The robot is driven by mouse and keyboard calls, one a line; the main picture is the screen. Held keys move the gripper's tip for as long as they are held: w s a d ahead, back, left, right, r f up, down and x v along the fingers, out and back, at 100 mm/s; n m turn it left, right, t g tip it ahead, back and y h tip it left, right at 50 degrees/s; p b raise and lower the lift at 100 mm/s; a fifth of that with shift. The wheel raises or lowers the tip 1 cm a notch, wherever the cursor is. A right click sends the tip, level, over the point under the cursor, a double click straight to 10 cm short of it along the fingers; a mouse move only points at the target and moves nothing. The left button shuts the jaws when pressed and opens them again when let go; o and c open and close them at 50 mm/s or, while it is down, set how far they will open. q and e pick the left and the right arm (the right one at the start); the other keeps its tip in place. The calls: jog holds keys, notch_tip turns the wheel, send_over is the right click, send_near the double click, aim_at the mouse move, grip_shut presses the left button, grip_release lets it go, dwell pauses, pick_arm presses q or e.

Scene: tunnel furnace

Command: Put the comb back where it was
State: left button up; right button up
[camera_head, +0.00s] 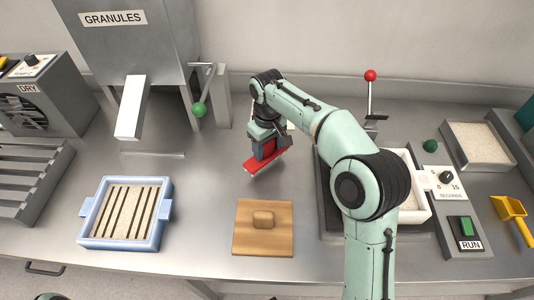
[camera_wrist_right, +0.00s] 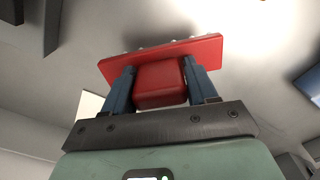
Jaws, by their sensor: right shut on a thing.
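The red comb (camera_head: 252,164) is in the head view, over the counter right of the granule hopper. My right gripper (camera_head: 265,147) is shut on its block-shaped handle. In the right wrist view the comb's red plate (camera_wrist_right: 190,52) lies across the fingertips, and small pale teeth tips show along its far edge. My right gripper (camera_wrist_right: 160,85) has one blue finger on each side of the red handle. The comb appears held above the counter; the exact gap is unclear. My left gripper is not in view.
A blue tray (camera_head: 84,228) holds pale granules with several parallel grooves. A wooden lid (camera_head: 246,245) lies front centre. The granule hopper (camera_head: 125,45) stands behind left. My right arm partly covers a white tray (camera_head: 416,212). A yellow scoop (camera_head: 510,208) lies far right.

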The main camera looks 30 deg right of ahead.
aim_at(267, 153)
jog(key=shift+f, duration=1.35)
jog(key=shift+f, duration=0.15)
jog(key=o, duration=0.9)
jog(key=shift+o, duration=0.2)
notch_tip(267, 153, up, 12)
jog(key=p, duration=0.2)
jog(key=shift+r+p, duration=0.2)
jog(key=shift+p, duration=0.15)
jog(key=shift+s, duration=0.1)
